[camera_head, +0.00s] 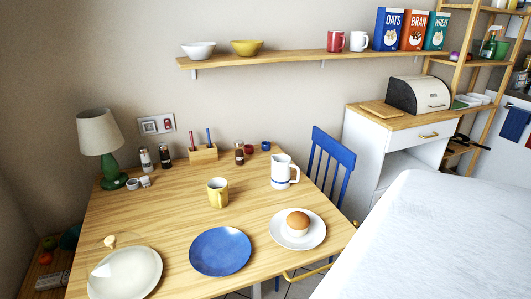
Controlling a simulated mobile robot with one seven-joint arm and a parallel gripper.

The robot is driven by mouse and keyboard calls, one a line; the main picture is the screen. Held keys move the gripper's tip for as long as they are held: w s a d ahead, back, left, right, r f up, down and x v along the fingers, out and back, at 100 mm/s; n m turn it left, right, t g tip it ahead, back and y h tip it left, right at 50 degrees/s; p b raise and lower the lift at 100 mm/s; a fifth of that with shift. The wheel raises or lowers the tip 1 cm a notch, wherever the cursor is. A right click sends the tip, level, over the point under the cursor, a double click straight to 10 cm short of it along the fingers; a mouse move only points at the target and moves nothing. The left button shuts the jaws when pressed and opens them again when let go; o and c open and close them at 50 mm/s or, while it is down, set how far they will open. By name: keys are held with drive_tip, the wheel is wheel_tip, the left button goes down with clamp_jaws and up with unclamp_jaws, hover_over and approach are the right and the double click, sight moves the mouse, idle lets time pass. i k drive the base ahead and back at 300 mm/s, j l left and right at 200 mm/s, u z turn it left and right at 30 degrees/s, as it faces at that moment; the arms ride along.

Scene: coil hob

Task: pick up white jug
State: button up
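The white jug (284,172) stands upright on the wooden table (180,222), toward its right back side. It is tall, with a dark blue band near its base and a handle on its right. Nothing hides it in the head view. My gripper is not in view, so I cannot see where it is relative to the jug.
A yellow mug (217,192) stands left of the jug. A blue plate (220,251) and a white plate (313,238) with a bun (298,222) lie in front. A blue chair (331,160) is behind at the right. A lamp (101,135) stands at the left.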

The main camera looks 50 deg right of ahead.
sight(280, 176)
drive_tip(key=z, duration=1.6)
